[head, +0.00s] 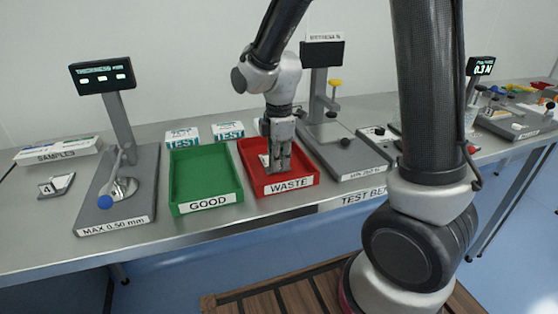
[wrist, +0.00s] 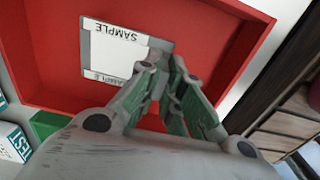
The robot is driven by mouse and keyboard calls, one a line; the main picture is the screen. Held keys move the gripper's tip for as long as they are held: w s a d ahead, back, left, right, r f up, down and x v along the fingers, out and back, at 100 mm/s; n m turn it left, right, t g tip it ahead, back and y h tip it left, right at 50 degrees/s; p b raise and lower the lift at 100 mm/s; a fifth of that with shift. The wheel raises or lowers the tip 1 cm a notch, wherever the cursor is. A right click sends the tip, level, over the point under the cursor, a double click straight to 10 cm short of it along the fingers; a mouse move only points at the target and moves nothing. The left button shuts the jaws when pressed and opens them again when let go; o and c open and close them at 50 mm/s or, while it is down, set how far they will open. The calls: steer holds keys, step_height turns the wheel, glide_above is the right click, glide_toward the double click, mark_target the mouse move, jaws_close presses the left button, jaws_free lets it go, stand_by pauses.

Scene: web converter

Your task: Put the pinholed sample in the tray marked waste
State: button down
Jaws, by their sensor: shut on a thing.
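The red tray (head: 306,174) is labelled WASTE and stands on the bench in the head view. My gripper (head: 278,166) points down into this tray. In the wrist view, a white card marked SAMPLE (wrist: 112,52) is at the fingers, over or on the red tray floor (wrist: 60,30). My gripper (wrist: 168,75) is shut on the edge of this sample. The fingers cover part of it, and I cannot tell whether it touches the tray floor. Pinholes are too small to make out.
The green GOOD tray (head: 205,178) stands just left and looks empty. Another test stand (head: 345,158) is close on the right. A SAMPLES box (head: 58,150) lies far left.

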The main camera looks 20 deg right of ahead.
steer(key=c, duration=1.6)
jaws_free()
steer(key=shift+f, duration=0.1)
steer(key=shift+o, duration=0.2)
step_height(320, 180, up, 12)
steer(key=s+d+r+m+t, duration=0.2)
steer(key=s+d+m, duration=0.5)
steer(key=s+m, duration=0.2)
steer(key=s+d+r+m+t, duration=0.2)
steer(key=s+d+r+m, duration=0.1)
steer(key=s+d+m, duration=0.5)
steer(key=shift+s+r+m, duration=0.3)
steer(key=shift+s+m, duration=0.2)
steer(key=shift+s, duration=0.1)
